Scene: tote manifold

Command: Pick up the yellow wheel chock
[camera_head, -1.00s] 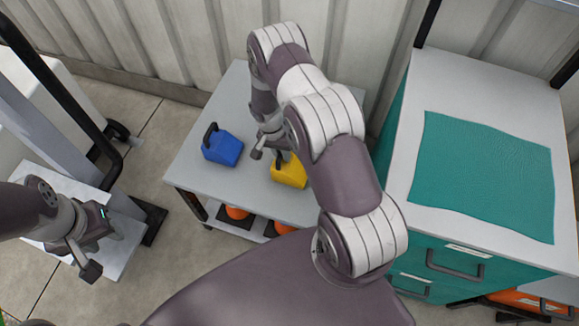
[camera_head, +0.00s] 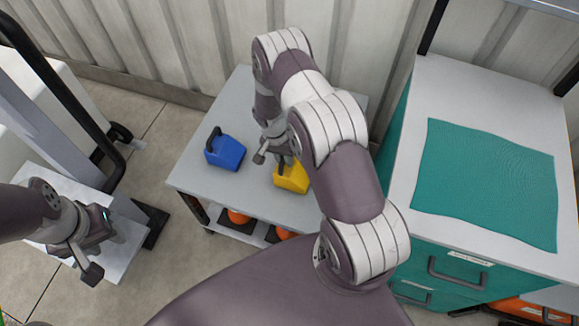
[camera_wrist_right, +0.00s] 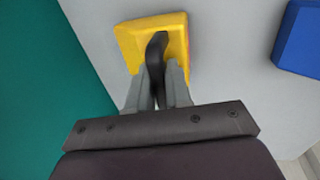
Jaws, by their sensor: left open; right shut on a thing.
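The yellow wheel chock (camera_head: 291,177) sits at the right part of the grey table, partly hidden by my right arm. In the right wrist view the yellow wheel chock (camera_wrist_right: 136,39) shows a dark curved handle (camera_wrist_right: 156,52) on top. My right gripper (camera_head: 282,158) is at the chock; in the wrist view its fingers (camera_wrist_right: 157,75) are shut on the handle. I cannot tell whether the chock is off the table top. My left gripper (camera_head: 98,250) is open and empty at the lower left, away from the chock.
A blue chock-like block (camera_head: 225,153) with a dark handle stands on the grey table (camera_head: 225,196), left of the yellow one. Orange items (camera_head: 238,216) lie on the shelf below. A teal cabinet (camera_head: 458,268) with a teal mat (camera_head: 485,185) stands at right. A corrugated wall is behind.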

